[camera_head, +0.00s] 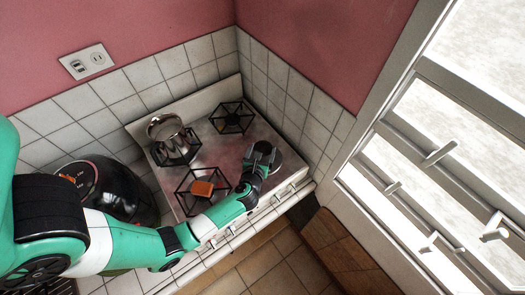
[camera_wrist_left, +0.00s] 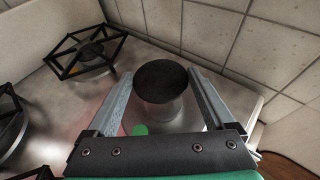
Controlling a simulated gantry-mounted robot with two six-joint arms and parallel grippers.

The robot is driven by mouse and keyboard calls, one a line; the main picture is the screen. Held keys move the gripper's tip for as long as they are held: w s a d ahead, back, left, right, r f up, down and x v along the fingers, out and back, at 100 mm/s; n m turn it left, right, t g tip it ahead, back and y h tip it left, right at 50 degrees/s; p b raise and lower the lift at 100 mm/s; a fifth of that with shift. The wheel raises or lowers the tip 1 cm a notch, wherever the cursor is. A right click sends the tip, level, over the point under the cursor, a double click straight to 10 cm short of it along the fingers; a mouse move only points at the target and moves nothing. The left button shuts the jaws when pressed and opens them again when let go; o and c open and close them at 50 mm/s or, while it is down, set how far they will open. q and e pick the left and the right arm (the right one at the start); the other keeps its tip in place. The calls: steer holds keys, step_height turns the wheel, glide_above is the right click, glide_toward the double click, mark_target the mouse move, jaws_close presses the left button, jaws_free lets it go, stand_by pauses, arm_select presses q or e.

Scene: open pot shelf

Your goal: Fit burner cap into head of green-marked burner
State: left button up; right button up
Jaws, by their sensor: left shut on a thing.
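My left gripper (camera_head: 263,158) is over the front right of the stove, at the burner without a grate. In the left wrist view its two fingers are shut on the dark round burner cap (camera_wrist_left: 161,77), which sits between the fingertips. A grey metal cylinder (camera_wrist_left: 161,113) shows directly below the cap; I cannot tell whether it is part of the cap or the burner head. A green mark (camera_wrist_left: 140,129) lies on the stove top beside it. Whether the cap is seated cannot be told. My right gripper is not in view.
A shiny metal pot (camera_head: 166,128) stands on the back left grate. An orange item (camera_head: 202,188) is on the front left grate. The back right grate (camera_head: 231,117) also shows in the wrist view (camera_wrist_left: 86,52). Tiled walls (camera_head: 288,122) border the stove; a black appliance (camera_head: 125,190) stands left.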

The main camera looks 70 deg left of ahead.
mark_target(262, 160)
arm_select(q)
step_height(262, 160, down, 4)
steer(key=b, duration=0.2)
steer(key=shift+r+b, duration=0.15)
steer(key=shift+b, duration=0.2)
steer(key=shift+p, duration=0.3)
stand_by(0.4)
steer(key=shift+f+b, duration=0.55)
steer(key=shift+f, duration=0.2)
stand_by(0.7)
steer(key=o, duration=1.1)
steer(key=shift+o, duration=0.2)
steer(key=p+v, duration=0.1)
steer(key=v, duration=0.9)
steer(key=shift+d+r, duration=0.15)
steer(key=shift+d, duration=0.1)
steer(key=shift+s+d+r, duration=0.2)
steer(key=shift+s+d, duration=0.2)
